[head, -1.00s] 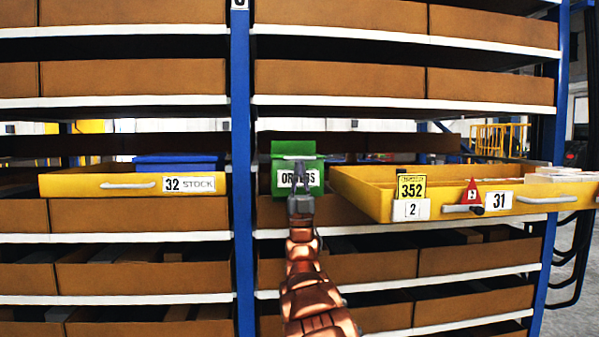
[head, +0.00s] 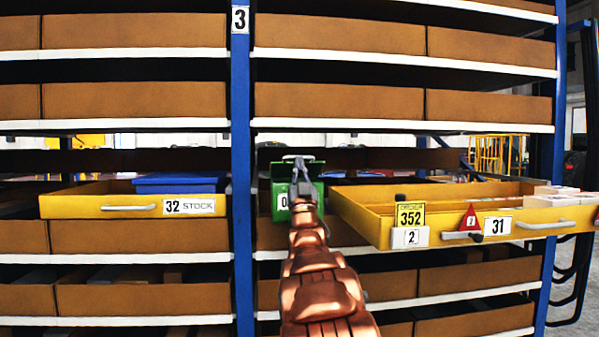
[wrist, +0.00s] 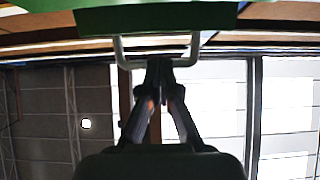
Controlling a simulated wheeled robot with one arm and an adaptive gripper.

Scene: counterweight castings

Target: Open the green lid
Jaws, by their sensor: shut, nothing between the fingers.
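The green box (head: 281,203) stands on the shelf between the blue post and the right drawer; its white label is mostly hidden by my arm. Its green lid (head: 312,169) appears tilted up, with the pale handle (head: 301,157) at its raised edge. The lid fills the top of the wrist view (wrist: 160,18), and the handle hangs below it there (wrist: 122,56). My gripper (head: 301,163) is shut and empty. Its tips (wrist: 160,66) are at the middle of the handle bar; I cannot tell whether they touch it.
A yellow drawer marked 31 (head: 553,229) sticks out close to the right of the green box. A yellow drawer marked 32 (head: 85,206), with a blue bin (head: 180,184), is at the left. The blue post (head: 241,110) and white shelf edges (head: 400,126) frame the space.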

